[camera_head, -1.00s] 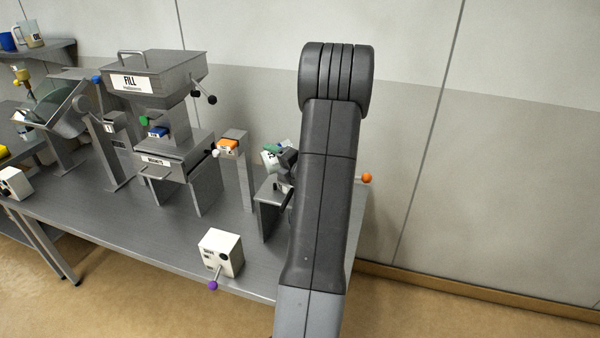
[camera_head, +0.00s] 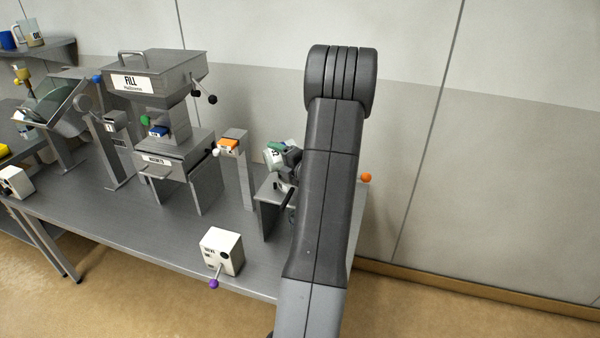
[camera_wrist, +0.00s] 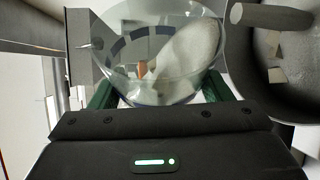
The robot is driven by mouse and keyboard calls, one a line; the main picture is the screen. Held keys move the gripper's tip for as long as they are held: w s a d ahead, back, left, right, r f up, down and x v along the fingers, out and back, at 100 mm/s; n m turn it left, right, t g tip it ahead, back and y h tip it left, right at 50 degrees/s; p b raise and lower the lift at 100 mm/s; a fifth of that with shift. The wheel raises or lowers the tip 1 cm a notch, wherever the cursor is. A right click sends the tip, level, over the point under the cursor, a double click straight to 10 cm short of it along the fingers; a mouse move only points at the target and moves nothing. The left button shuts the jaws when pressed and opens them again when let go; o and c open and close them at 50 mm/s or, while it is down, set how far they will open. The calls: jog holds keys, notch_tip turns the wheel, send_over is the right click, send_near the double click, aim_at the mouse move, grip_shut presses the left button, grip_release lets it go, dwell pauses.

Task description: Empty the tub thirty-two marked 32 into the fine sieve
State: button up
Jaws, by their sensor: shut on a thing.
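My gripper (camera_wrist: 160,92) is shut on a clear tub (camera_wrist: 118,72), with a green fingertip on each side of it. The tub holds a whitish mass and looks tilted in the wrist view. In the head view the tub (camera_head: 273,158) shows with part of a dark marking, beside my arm, above the right end of the bench. I cannot read the full number. A dark round vessel (camera_wrist: 300,95) with a few pale pieces in it lies to the right of the tub in the wrist view. I cannot tell whether it is the fine sieve.
A grey hopper marked FILL (camera_head: 165,75) stands on the bench (camera_head: 120,215). A post with an orange block (camera_head: 229,145) is left of the tub. A white box with a purple-knobbed lever (camera_head: 221,252) sits at the front edge.

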jog(key=shift+w+d+f+m, duration=0.1)
jog(key=shift+d+f+m, duration=0.05)
jog(key=shift+m, duration=0.35)
dwell(0.3)
jog(key=shift+w+d+r+m+t+y+p, duration=0.15)
jog(key=shift+d+r+m+t+y, duration=0.1)
jog(key=shift+r+m, duration=0.4)
jog(key=shift+w+d+r+m+t+y+p, duration=0.15)
jog(key=shift+r+m, duration=0.25)
jog(key=shift+r, duration=0.5)
jog(key=shift+d+r+m+t+y+p, duration=0.2)
jog(key=shift+d+r+m, duration=0.1)
jog(key=shift+r+m, duration=0.35)
dwell(0.6)
jog(key=shift+d+r, duration=0.1)
jog(key=shift+r, duration=0.05)
